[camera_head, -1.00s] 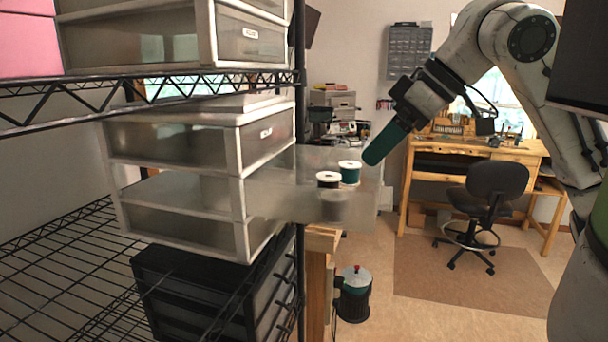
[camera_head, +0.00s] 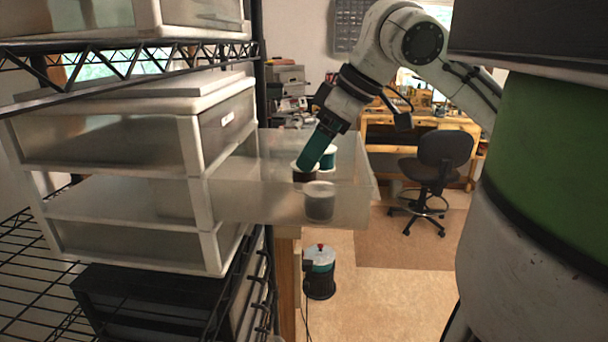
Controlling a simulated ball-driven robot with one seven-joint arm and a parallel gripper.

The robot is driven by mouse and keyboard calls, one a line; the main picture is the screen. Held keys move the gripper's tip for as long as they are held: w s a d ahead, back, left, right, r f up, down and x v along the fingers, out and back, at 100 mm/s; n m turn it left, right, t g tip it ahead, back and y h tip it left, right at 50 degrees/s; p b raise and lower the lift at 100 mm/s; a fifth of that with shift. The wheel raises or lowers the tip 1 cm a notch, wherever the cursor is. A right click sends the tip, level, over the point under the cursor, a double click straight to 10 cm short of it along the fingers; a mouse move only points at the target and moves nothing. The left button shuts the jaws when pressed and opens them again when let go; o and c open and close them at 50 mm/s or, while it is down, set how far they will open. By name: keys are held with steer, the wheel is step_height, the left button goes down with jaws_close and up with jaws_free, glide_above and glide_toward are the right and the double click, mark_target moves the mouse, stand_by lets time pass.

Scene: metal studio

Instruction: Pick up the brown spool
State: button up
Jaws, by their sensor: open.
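A dark spool (camera_head: 304,175) with a white rim, looking dark brown or black, stands in the pulled-out translucent drawer (camera_head: 355,205). A teal spool (camera_head: 328,159) with a white top stands behind it to the right. A greyish spool-like shape (camera_head: 320,205) shows blurred through the drawer's front wall; its true colour is unclear. My gripper (camera_head: 307,164) points down and left into the drawer, its teal fingers in front of part of the dark spool. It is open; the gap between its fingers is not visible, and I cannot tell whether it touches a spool.
The drawer belongs to a white plastic drawer unit (camera_head: 190,150) on a black wire rack (camera_head: 170,53). Its walls stand close around the spools. A black chair (camera_head: 445,160) and wooden desk (camera_head: 377,133) are farther back. Open floor (camera_head: 380,295) lies right of the rack.

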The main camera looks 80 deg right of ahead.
mark_target(299, 176)
steer(key=shift+a+x, duration=0.15)
steer(key=shift+x, duration=1)
steer(key=shift+a+x, duration=0.15)
steer(key=shift+x, duration=0.95)
steer(key=shift+c, duration=0.3)
steer(key=c, duration=1)
